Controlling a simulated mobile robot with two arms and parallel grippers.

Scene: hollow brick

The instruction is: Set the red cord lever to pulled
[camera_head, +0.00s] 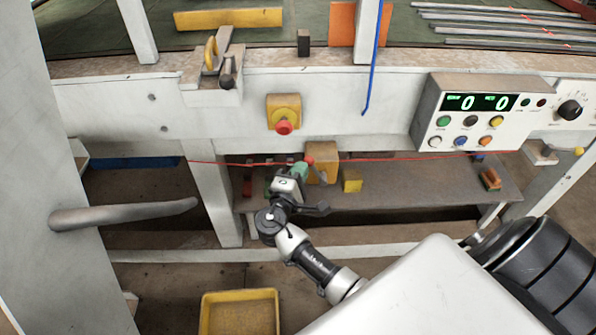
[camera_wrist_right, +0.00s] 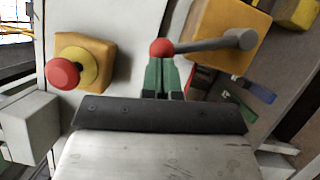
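The cord lever is a grey rod with a red ball knob (camera_head: 309,160) on a yellow-orange box (camera_head: 323,165) under the machine's front panel. In the right wrist view, the rod runs left from the box (camera_wrist_right: 215,22) to the red knob (camera_wrist_right: 161,48). My right gripper (camera_head: 301,169) is at the knob, and its green fingertips (camera_wrist_right: 161,66) meet the knob's lower edge in the wrist view. The fingers are close together. I cannot tell whether they grip the knob or only stand before it. My left gripper is not in view.
A red cord (camera_head: 430,157) runs sideways at lever height. A red stop button (camera_head: 283,127) on a yellow box is above left of the lever. A control panel (camera_head: 476,116) is to the right. A shelf (camera_head: 420,187) lies behind, and a yellow bin (camera_head: 239,315) is below.

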